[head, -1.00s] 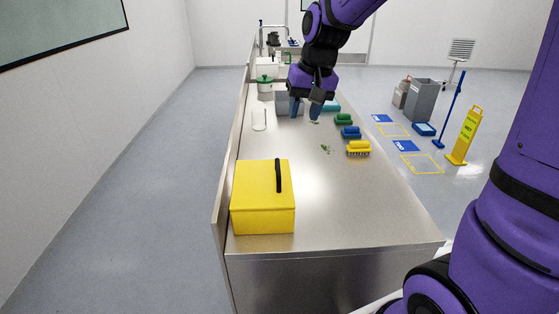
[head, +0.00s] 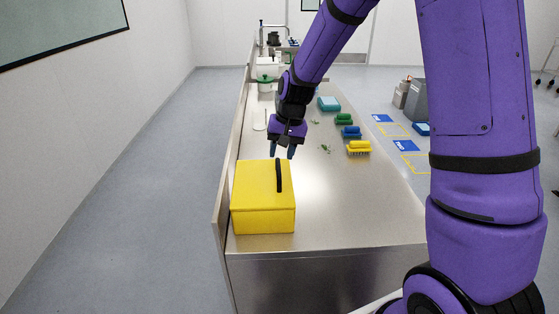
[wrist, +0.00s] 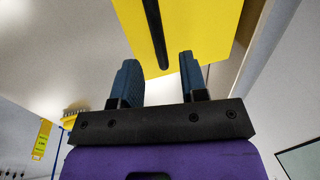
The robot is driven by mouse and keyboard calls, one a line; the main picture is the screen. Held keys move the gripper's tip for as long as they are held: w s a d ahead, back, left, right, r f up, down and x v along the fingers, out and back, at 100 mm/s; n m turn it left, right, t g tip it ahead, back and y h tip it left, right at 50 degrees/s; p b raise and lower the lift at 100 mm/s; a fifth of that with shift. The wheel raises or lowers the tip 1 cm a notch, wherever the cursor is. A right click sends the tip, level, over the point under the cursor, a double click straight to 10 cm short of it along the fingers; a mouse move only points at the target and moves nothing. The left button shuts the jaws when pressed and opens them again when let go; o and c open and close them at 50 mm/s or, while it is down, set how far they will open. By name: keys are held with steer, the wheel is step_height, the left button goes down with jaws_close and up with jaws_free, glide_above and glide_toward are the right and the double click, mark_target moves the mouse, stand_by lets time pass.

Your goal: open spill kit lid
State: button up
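The spill kit is a yellow box (head: 262,205) with a shut lid, near the front left end of the steel bench. A black bar handle (head: 279,175) runs along the right part of its lid. My gripper (head: 283,153) is just beyond the far edge of the box, above the bench, pointing down. Its fingers are apart and nothing is between them. In the wrist view the yellow lid (wrist: 200,30) and the black handle (wrist: 155,35) lie ahead of the open fingers (wrist: 158,78), apart from them.
Green, blue and yellow brushes (head: 358,147) stand along the bench's right side, with green bits (head: 325,148) nearby. The steel bench top (head: 340,195) right of the box is clear. A low wall (head: 222,190) runs along the bench's left edge.

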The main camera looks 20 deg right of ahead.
mark_target(279, 164)
steer(key=shift+w+a+f, duration=0.1)
steer(key=shift+a+f, duration=0.05)
steer(key=shift+f, duration=0.7)
steer(key=shift+a+f, duration=0.15)
steer(key=shift+f, duration=0.65)
jaws_close()
